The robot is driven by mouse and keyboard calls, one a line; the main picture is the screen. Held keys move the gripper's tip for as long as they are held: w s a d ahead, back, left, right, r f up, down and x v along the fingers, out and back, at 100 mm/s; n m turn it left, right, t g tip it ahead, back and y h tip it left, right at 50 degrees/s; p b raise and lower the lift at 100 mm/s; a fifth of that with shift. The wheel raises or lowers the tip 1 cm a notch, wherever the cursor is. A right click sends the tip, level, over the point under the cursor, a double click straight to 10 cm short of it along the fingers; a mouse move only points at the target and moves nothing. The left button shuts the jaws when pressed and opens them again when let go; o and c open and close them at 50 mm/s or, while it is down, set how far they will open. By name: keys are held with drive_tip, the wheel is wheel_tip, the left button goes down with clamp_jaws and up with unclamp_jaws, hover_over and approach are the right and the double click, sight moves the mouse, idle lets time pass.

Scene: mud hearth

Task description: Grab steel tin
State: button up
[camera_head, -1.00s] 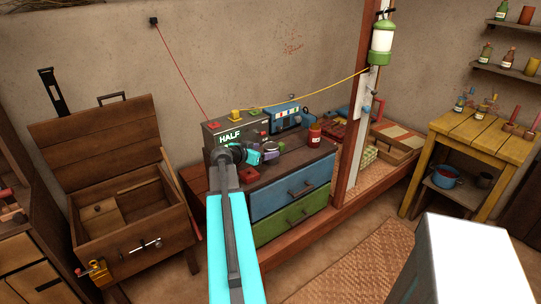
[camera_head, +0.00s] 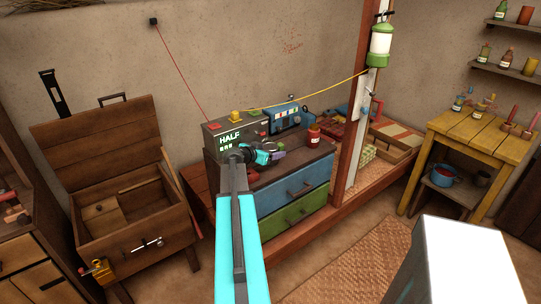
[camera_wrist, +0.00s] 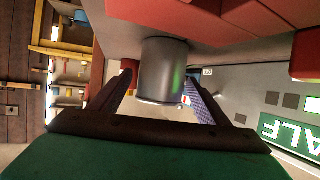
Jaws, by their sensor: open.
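The steel tin (camera_wrist: 162,70) is a plain grey metal cylinder in the wrist view. It appears between the two fingers of my gripper (camera_wrist: 158,88), with a gap showing near the right finger. I cannot tell how deep it sits between them or whether a finger touches it. My gripper (camera_head: 268,153) is open, over the top of the drawer cabinet (camera_head: 290,190) in the head view. There the tin is hidden or too small to make out behind my gripper.
A grey box (camera_head: 227,139) with a green "HALF" display stands behind my gripper. A blue device (camera_head: 285,120) is beside it. A red jar (camera_head: 314,136) stands to the right on the cabinet top. A wooden post (camera_head: 361,120) rises further right.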

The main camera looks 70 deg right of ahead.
idle(0.4)
drive_tip(key=c, duration=1.2)
drive_tip(key=shift+o, duration=0.2)
drive_tip(key=shift+r, duration=0.15)
drive_tip(key=shift+r+b, duration=0.75)
drive_tip(key=shift+r, duration=0.6)
drive_tip(key=shift+w+a+r, duration=0.1)
drive_tip(key=shift+a+r, duration=0.1)
drive_tip(key=shift+r, duration=0.05)
drive_tip(key=w+a+b, duration=0.1)
drive_tip(key=a, duration=0.4)
drive_tip(key=w+a+r+b, duration=0.1)
drive_tip(key=a+b, duration=0.1)
drive_tip(key=a, duration=0.3)
drive_tip(key=w+a+b, duration=0.1)
drive_tip(key=a, duration=0.4)
drive_tip(key=shift+w+a+r+b, duration=0.1)
drive_tip(key=shift+w+r+b, duration=0.15)
drive_tip(key=shift+w+b, duration=0.15)
